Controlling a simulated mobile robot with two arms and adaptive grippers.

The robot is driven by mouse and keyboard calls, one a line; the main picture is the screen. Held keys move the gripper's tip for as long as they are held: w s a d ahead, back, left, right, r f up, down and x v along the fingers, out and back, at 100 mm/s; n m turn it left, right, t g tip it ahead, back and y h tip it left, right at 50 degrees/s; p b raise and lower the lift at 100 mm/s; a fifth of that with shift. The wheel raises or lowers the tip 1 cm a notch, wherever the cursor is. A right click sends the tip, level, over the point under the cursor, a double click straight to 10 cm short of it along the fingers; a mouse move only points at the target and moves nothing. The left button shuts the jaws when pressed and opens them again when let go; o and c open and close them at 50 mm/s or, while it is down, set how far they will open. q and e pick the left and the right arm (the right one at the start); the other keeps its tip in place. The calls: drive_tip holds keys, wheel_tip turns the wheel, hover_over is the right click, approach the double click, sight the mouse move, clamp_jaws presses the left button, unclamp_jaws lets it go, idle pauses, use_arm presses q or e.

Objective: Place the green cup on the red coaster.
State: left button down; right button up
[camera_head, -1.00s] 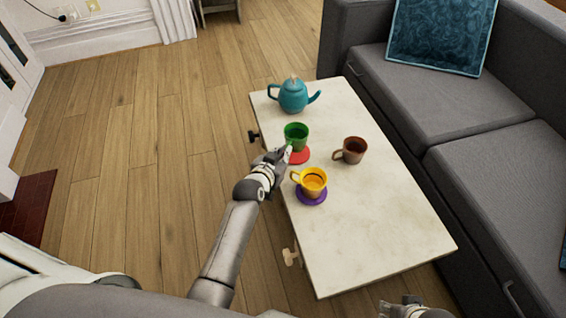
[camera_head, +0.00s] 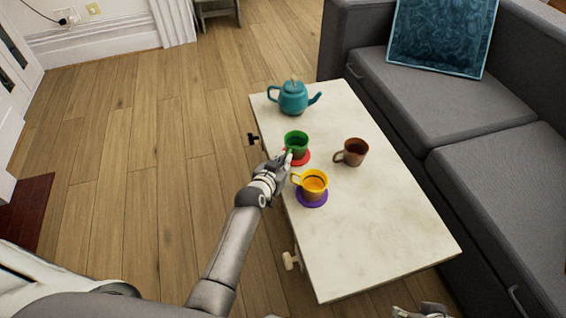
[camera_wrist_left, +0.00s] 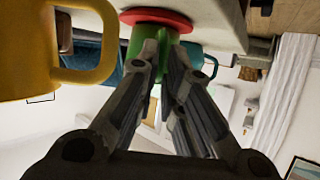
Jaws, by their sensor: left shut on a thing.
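The green cup (camera_head: 296,138) is upright over the red coaster (camera_head: 304,158), near the left edge of the table. My left gripper (camera_head: 287,158) is shut on the cup from its near side. In the left wrist view, which is upside down, the fingers (camera_wrist_left: 163,62) close on the green cup (camera_wrist_left: 151,36), and its base meets the red coaster (camera_wrist_left: 150,15) or is very close to it. I cannot tell whether full contact is made. My right gripper (camera_head: 424,311) is only partly seen at the bottom edge.
On the white table (camera_head: 375,225), a yellow cup (camera_head: 314,184) stands on a purple coaster (camera_head: 312,200), close to my left gripper. A brown cup (camera_head: 353,153) is to the right, and a teal teapot (camera_head: 293,98) behind. The table's near right is clear. A grey sofa (camera_head: 440,110) borders it.

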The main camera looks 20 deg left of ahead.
use_arm(q)
drive_tip(key=c, duration=1.8)
unclamp_jaws()
drive_tip(key=shift+f, duration=0.1)
drive_tip(key=shift+c, duration=0.2)
